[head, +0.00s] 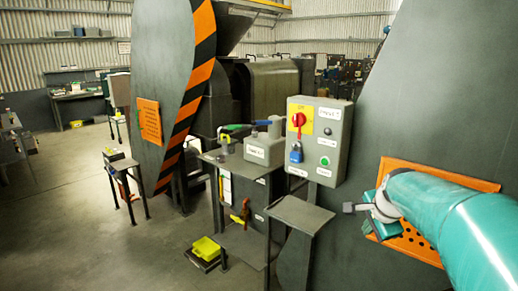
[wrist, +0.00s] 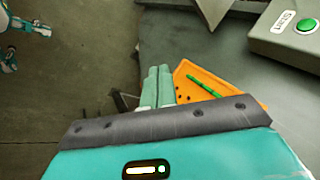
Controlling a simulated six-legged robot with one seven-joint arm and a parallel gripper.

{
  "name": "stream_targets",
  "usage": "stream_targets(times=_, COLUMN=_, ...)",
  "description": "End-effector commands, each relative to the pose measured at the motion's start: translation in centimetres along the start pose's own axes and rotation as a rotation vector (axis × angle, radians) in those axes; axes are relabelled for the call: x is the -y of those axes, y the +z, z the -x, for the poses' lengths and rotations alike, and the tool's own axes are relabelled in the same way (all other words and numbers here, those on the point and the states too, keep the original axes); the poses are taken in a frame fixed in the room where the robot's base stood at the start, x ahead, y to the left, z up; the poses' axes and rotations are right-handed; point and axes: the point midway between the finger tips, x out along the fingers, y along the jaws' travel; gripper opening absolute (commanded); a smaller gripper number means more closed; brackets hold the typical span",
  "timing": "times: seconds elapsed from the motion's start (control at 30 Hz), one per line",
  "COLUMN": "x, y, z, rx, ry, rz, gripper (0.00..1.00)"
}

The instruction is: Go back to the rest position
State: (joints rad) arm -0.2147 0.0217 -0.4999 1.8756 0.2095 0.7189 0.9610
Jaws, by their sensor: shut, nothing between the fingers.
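My teal arm (head: 430,205) reaches in from the right in the head view, in front of an orange perforated plate (head: 468,181) on the large dark grey panel. My gripper (wrist: 157,70) shows in the wrist view with its two pale green fingers side by side, shut and empty. The orange plate (wrist: 186,88) is behind and right of the fingers, with a green strip over it. I cannot tell whether the fingers touch anything. In the head view the fingers are largely hidden by the wrist.
A grey control box (head: 318,140) with a red knob, blue padlock and green button stands left of my arm. Below it is a small grey shelf (head: 302,215). Open floor (head: 80,220) lies at the left.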

Motion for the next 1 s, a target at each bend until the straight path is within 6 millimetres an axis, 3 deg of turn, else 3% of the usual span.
stream_targets(times=0.03, x=-1.1, y=1.4, z=1.5, rx=0.027, ry=-0.008, rz=0.073, gripper=0.0)
stream_targets(times=0.3, x=-7.9, y=8.9, z=7.6, rx=0.109, ry=-0.032, rz=0.573, gripper=0.0)
stream_targets(times=0.53, x=-15.0, y=14.2, z=11.1, rx=0.1, ry=-0.025, rz=1.028, gripper=0.0)
stream_targets(times=0.73, x=-19.6, y=16.6, z=12.0, rx=0.07, ry=0.013, rz=1.303, gripper=0.0)
stream_targets(times=1.0, x=-20.5, y=16.9, z=12.0, rx=0.063, ry=0.026, rz=1.36, gripper=0.0)
